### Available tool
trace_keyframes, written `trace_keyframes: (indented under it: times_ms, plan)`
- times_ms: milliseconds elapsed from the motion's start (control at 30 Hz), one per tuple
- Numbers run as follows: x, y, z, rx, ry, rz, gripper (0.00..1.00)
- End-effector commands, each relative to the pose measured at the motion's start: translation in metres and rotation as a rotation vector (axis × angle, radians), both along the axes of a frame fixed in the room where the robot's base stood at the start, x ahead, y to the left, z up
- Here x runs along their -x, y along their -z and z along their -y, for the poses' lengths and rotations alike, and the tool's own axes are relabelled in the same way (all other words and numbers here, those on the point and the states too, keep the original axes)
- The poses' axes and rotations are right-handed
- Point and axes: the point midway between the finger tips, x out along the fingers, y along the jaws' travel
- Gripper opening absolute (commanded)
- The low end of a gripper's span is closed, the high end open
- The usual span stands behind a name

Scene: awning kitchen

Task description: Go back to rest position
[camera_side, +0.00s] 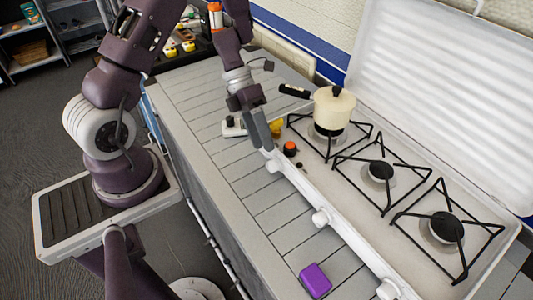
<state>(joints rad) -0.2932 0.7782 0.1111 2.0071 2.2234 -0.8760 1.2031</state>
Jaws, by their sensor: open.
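My gripper (258,132) points down over the slatted counter, close to the front left edge of the stove. Its fingers are seen from the side and nothing shows between them. A cream pot (333,112) with a lid and a dark handle stands upright on the far left burner, to the right of my gripper and apart from it. A yellow object (277,127) lies just right of the fingers, partly hidden behind them.
The white stove (352,207) has knobs along its front and a raised lid (430,85). Black grates surround two bare burners. A small orange-topped black item (290,148) sits near its front edge. A purple block (315,280) lies on the near counter. The mid counter (245,205) is clear.

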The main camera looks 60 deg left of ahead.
Motion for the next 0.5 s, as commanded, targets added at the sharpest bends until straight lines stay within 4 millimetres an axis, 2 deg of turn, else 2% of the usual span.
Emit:
trace_keyframes:
  times_ms: [100,400,467,500]
  plan:
    - [0.000,-0.009,-0.007,-0.001,-0.001,-0.001,0.50]
    - [0.000,-0.013,-0.007,-0.002,-0.003,0.005,0.50]
    - [-0.004,-0.024,-0.003,-0.012,-0.017,0.035,0.50]
    - [-0.014,-0.037,0.001,-0.028,-0.060,0.080,0.50]
